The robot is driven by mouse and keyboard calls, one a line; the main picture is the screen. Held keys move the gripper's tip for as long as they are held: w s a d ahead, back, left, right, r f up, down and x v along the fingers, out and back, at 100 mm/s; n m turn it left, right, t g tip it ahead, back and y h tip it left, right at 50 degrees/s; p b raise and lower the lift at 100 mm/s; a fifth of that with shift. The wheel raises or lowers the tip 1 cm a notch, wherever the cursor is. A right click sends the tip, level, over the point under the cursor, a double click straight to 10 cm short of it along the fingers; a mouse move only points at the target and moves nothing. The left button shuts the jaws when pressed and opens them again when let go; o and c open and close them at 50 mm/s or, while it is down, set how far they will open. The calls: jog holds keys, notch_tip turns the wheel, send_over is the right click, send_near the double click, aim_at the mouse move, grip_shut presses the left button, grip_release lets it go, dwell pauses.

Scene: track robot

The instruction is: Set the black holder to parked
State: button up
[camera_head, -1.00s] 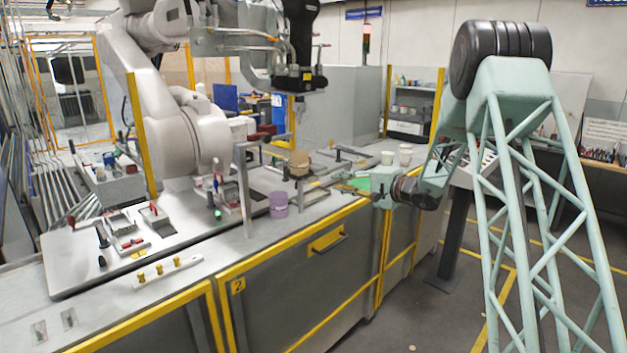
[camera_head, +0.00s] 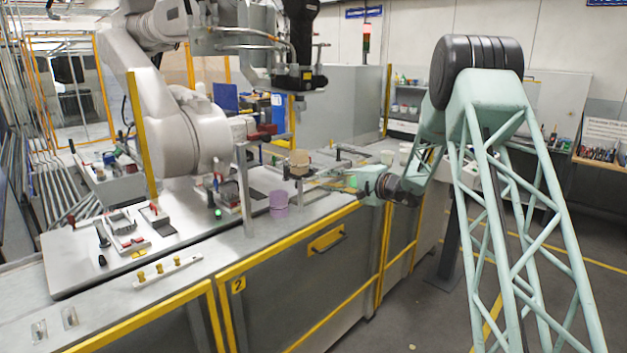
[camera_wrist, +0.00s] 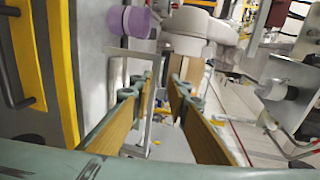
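I cannot tell for certain which part is the black holder. A dark upright handle (camera_head: 102,234) stands at the left end of the bench, and a small black piece (camera_head: 102,260) sits in front of it. My gripper (camera_head: 308,184) is over the bench, well to the right of both and beyond the purple cup (camera_head: 279,204). In the wrist view my gripper (camera_wrist: 163,84) shows two tan-padded fingers apart with nothing held between them. The purple cup (camera_wrist: 134,20) is at the upper left there. No black holder is clear in that view.
A metal post frame (camera_head: 244,190) rises from the bench between my gripper and the left-end fixtures. A white strip with yellow knobs (camera_head: 160,270) lies near the front edge. A grey industrial arm (camera_head: 175,125) stands behind. A brown piece (camera_head: 299,162) is near my gripper.

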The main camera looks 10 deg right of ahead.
aim_at(314, 178)
jog(key=shift+x, duration=4.2)
jog(key=shift+c, duration=0.3)
grip_shut()
